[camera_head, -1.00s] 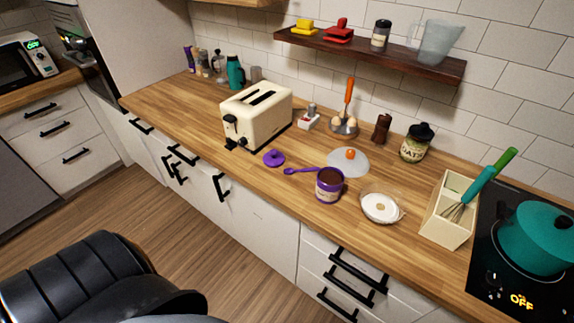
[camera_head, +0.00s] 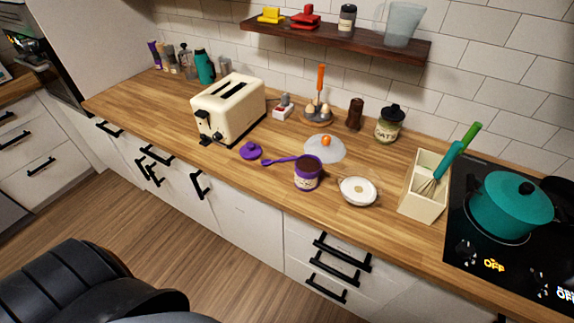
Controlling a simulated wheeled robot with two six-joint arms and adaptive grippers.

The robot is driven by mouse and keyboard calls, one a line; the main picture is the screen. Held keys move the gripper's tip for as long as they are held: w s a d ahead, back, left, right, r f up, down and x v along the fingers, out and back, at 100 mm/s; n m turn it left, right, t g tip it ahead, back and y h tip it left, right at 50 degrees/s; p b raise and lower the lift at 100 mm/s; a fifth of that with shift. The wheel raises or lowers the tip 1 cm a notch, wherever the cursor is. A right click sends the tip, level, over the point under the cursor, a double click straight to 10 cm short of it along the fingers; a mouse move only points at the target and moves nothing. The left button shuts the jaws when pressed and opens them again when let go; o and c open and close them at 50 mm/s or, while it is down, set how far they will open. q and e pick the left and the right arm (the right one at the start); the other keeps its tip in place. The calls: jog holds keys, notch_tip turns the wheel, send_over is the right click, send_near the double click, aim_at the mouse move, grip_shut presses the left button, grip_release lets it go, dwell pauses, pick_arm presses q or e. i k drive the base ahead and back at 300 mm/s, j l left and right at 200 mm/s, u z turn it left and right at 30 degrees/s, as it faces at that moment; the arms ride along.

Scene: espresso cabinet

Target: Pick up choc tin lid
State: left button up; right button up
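The purple choc tin lid (camera_head: 250,151) lies on the wooden counter, in front of the cream toaster and left of the tin, with its knob up. The open purple choc tin (camera_head: 307,174) stands upright with brown contents showing. A purple spoon (camera_head: 280,161) lies between the lid and the tin. Neither of my grippers is in view; only a black part of my own body shows at the lower left.
The toaster (camera_head: 228,108) stands just behind the lid. A glass lid with an orange knob (camera_head: 325,148), a white-filled glass dish (camera_head: 358,190), a cream utensil box (camera_head: 424,187) and a teal pot (camera_head: 511,206) stand rightward. The counter's front edge (camera_head: 190,165) is clear.

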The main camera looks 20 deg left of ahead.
aim_at(250, 152)
jog(key=k+j+z, duration=0.1)
jog(key=j, duration=1.5)
